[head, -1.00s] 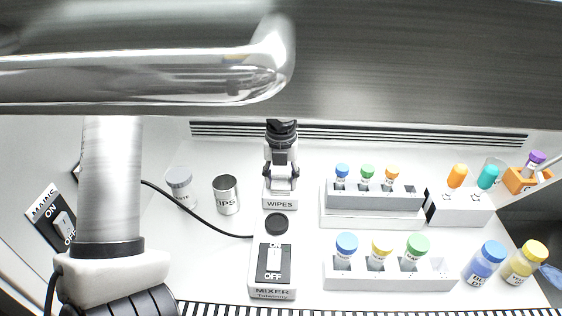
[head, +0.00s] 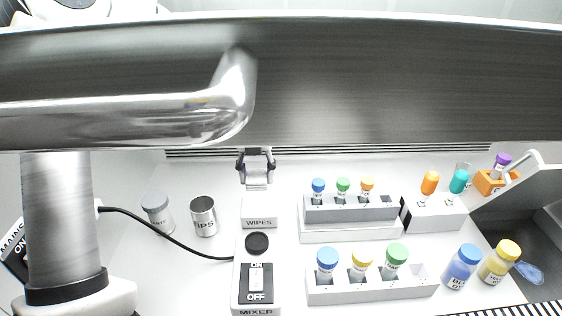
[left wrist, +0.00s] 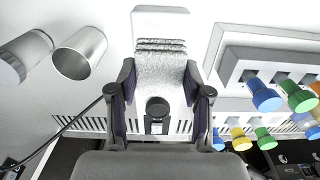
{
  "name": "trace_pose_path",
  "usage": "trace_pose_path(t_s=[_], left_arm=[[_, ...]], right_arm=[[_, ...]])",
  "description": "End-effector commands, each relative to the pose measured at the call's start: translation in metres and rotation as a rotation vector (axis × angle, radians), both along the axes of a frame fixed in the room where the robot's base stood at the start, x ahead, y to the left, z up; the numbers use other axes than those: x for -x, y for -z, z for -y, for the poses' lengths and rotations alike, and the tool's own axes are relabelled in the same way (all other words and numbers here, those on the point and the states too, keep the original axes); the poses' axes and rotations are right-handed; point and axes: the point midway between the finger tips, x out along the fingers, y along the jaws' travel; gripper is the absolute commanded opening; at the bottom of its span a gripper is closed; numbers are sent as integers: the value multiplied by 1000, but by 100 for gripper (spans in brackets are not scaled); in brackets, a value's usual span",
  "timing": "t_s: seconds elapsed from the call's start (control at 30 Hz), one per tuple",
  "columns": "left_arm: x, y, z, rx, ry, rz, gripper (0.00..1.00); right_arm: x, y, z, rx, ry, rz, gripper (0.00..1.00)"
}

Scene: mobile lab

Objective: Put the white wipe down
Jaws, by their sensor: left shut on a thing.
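My left gripper (head: 256,168) is shut on the white wipe (head: 257,187), which hangs below its fingers above the white box labelled WIPES (head: 259,212). In the left wrist view, the textured, folded wipe (left wrist: 160,62) lies between the two dark fingertips of the left gripper (left wrist: 159,78). The wipes box (left wrist: 160,20) is beyond it at the top of that view. My right gripper is not in view.
The mixer (head: 257,270) with its switch stands in front of the wipes box. Tube racks (head: 372,286) and capped bottles (head: 462,266) stand right. Bare bench shows between the box and racks.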

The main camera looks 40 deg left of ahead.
Motion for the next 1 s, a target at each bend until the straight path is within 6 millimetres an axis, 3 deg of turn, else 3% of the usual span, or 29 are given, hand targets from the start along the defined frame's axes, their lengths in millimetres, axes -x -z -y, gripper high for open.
trace_pose_path(t_s=[0.1,0.4,0.77,0.8,0.83,1.0], left_arm=[[1,28,0,2,0,-4,28],[0,72,0,1,-1,-2,28],[0,77,0,0,0,0,28],[0,76,0,-1,0,1,63],[0,76,0,-1,0,1,74],[0,76,0,-1,0,1,74]], right_arm=[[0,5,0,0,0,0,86],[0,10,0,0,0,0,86],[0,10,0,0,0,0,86],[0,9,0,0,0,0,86],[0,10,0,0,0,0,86],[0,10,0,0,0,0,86]])
